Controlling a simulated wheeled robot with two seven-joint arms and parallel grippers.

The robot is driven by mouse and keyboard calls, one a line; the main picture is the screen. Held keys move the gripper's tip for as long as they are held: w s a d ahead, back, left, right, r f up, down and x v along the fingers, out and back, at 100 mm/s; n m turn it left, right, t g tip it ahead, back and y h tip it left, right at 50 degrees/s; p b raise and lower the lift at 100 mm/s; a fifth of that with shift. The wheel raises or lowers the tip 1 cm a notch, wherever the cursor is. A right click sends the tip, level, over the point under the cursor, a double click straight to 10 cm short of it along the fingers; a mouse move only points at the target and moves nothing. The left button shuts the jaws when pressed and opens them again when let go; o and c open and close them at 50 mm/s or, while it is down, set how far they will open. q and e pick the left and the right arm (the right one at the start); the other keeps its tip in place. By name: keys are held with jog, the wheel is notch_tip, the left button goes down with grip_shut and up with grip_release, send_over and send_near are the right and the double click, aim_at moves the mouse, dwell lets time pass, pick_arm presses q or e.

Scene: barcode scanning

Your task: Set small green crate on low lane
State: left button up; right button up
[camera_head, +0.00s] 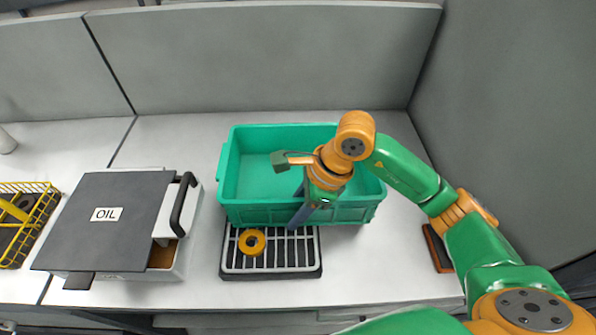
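The green crate (240,207) stands upright on the grey-white worktop in the middle of the head view, and its visible inside looks empty. My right gripper (302,208) is at the crate's front wall, pointing down, with one bluish finger in front of the wall. The other finger is mostly hidden, so I cannot tell whether they grip the wall. No thing marked as a low lane can be made out. My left gripper is not in view.
A black slatted tray (301,271) with an orange ring (252,241) lies at the crate's front. An OIL-labelled box (120,235) and a yellow wire basket (30,212) stand left. A dark orange-edged item (437,248) lies right. Grey panels enclose the back and right.

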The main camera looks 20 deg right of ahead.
jog(key=shift+f, duration=0.35)
jog(key=shift+d, duration=0.1)
grip_shut()
dwell(1.1)
